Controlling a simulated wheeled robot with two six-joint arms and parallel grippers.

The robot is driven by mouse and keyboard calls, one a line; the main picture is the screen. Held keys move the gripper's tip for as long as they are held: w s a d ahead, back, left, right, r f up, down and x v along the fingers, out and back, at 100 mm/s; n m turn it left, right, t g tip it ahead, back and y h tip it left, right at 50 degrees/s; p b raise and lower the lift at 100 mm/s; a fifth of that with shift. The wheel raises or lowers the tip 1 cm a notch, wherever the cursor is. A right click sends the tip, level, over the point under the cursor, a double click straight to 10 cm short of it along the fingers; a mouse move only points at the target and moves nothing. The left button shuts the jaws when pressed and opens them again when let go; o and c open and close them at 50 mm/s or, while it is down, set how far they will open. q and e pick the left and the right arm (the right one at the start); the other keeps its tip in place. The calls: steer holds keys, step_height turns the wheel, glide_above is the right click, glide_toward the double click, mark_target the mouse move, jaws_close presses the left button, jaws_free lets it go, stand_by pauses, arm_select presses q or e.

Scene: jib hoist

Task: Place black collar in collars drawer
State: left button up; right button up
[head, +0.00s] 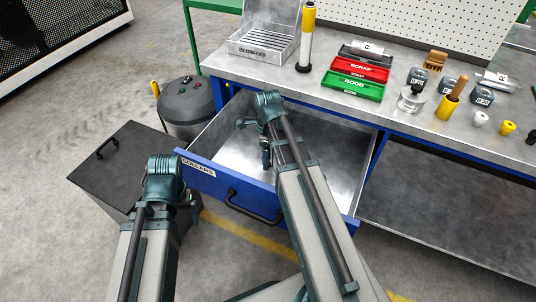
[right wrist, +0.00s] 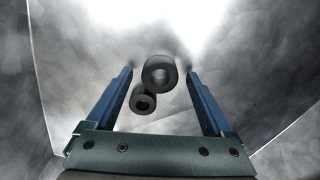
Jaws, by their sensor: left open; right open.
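The collars drawer (head: 228,189), with a blue front, a COLLARS label and a bare metal inside, stands pulled open under the bench. My right arm reaches over its front, and my right gripper (right wrist: 160,75) is open inside the drawer. In the right wrist view a larger black collar (right wrist: 149,83) shows between the spread fingers, touching neither. A smaller black collar (right wrist: 143,107) shows at its lower left; I cannot tell whether the two touch. The collars are hidden in the head view. My left gripper (head: 190,200) is open and empty near the drawer's left front corner.
The bench top holds a green GOOD tray (head: 352,86), a red SCRAP tray (head: 360,66), a yellow-and-white cylinder (head: 306,35) and several small parts. A dark cabinet (head: 118,160) and a grey round canister (head: 187,105) stand left of the drawer.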

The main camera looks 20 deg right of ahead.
step_height(320, 180, up, 12)
steer(key=p, duration=1.1)
steer(key=shift+f, duration=0.2)
step_height(320, 180, down, 12)
steer(key=b, duration=1.2)
steer(key=shift+r, duration=0.2)
